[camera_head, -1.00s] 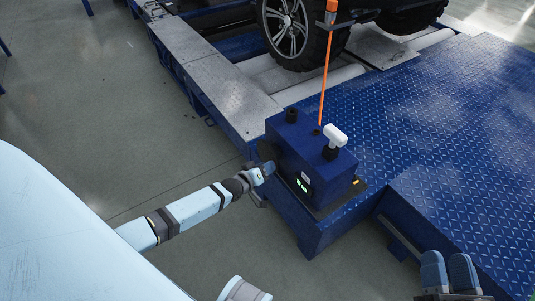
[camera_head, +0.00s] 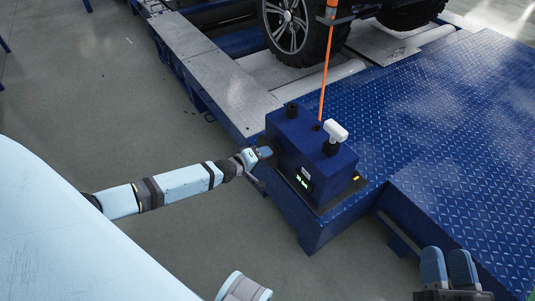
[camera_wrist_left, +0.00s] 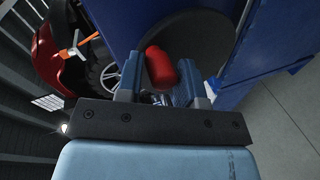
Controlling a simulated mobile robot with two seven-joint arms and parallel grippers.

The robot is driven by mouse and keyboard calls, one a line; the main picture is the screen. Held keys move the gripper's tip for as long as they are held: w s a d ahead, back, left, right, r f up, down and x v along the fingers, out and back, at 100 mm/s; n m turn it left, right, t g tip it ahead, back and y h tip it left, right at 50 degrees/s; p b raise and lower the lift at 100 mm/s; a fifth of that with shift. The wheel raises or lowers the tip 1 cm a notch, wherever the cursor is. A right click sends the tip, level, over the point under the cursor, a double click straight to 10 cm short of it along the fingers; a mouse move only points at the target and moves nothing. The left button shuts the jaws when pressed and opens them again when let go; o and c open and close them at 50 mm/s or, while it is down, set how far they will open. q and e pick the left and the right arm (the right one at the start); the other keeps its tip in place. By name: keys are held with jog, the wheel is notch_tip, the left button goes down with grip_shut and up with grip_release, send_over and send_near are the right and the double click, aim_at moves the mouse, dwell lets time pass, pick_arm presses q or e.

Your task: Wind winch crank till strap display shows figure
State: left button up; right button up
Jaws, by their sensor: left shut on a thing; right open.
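The blue winch box (camera_head: 315,155) stands on the edge of the blue platform, with a small green-lit display (camera_head: 302,183) on its front; its figures are too small to read. An orange strap (camera_head: 324,85) runs up from its top to the vehicle. My left gripper (camera_head: 262,153) is at the box's left side. In the left wrist view this gripper (camera_wrist_left: 160,80) is shut on a red crank knob (camera_wrist_left: 160,66), in front of a dark round disc (camera_wrist_left: 185,45). My right gripper (camera_head: 448,268) is open and empty at the bottom right.
A white T-shaped handle (camera_head: 335,133) and a black knob (camera_head: 292,110) stand on the box top. A vehicle wheel (camera_head: 288,25) rests on rollers behind. The blue tread-plate platform (camera_head: 450,130) fills the right; grey floor (camera_head: 110,120) is free at left.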

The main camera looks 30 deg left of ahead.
pick_arm(q)
jog(key=shift+s+a+f, duration=0.15)
jog(key=shift+f, duration=0.15)
